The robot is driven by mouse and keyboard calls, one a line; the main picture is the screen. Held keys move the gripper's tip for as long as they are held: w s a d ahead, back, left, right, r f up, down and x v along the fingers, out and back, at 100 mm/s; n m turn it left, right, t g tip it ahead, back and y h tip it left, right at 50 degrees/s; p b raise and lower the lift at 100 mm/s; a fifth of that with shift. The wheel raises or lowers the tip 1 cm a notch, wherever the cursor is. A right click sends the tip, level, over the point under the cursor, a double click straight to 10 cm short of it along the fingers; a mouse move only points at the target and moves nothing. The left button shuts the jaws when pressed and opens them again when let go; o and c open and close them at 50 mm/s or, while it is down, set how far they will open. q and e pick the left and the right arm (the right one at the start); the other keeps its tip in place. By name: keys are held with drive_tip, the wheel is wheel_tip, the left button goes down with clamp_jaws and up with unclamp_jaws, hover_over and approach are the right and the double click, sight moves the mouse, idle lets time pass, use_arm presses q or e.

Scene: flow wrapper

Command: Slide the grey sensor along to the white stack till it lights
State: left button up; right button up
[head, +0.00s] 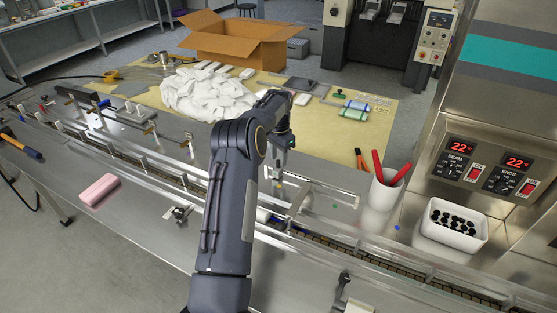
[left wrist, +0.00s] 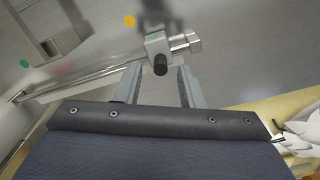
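In the left wrist view a small grey metal block with a black round knob (left wrist: 160,68), likely the grey sensor, sits on a bar just beyond my left gripper (left wrist: 158,75). A small green mark shows on its top. The two fingers are apart, with the knob between their tips; I cannot tell whether they touch it. In the head view my left gripper (head: 279,176) points down over the far side of the conveyor, and the sensor is too small to make out there. I cannot pick out a white stack for certain. My right gripper is not in view.
A conveyor with clear guards (head: 330,240) runs across the front. A cup of red-handled tools (head: 386,188) and a white bin of black parts (head: 452,226) stand to the right. A pink block (head: 100,190) lies left. White packets (head: 208,92) are heaped on the table behind.

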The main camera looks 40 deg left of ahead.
sight(279, 161)
use_arm(q)
wheel_tip(279, 161, up, 6)
drive_tip(key=shift+r, duration=0.1)
idle(0.7)
